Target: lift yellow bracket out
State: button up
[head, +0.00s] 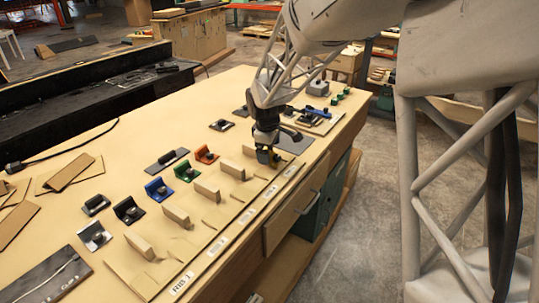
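My gripper (268,155) points down over the far end of the row of wooden blocks, near the front edge of the workbench. A small yellow part, which looks like the yellow bracket (264,156), shows at its fingertips, mostly hidden by them. I cannot tell whether the fingers are shut on it or just around it, or whether it touches the bench. Other brackets stand in a row to the left: orange (206,155), green (187,171), blue (158,189) and black (129,210).
A wooden strip with upright blocks (175,215) and white labels (182,283) runs along the bench's front edge. Dark metal parts (167,159) lie behind the brackets. Blue and green items (318,116) lie at the far right end.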

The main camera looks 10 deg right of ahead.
jog(key=shift+w+d+f, duration=0.1)
jog(key=shift+w+f, duration=0.05)
jog(key=shift+f, duration=1)
jog(key=shift+c, duration=0.2)
jog(key=c, duration=1)
jog(key=shift+r, duration=0.1)
jog(key=shift+r, duration=0.7)
notch_tip(320, 180, up, 2)
jog(key=shift+r, duration=0.1)
jog(key=s, duration=0.5)
jog(key=s+r, duration=0.1)
jog(key=s, duration=1)
jog(key=shift+d+r, duration=0.15)
jog(key=shift+d, duration=0.1)
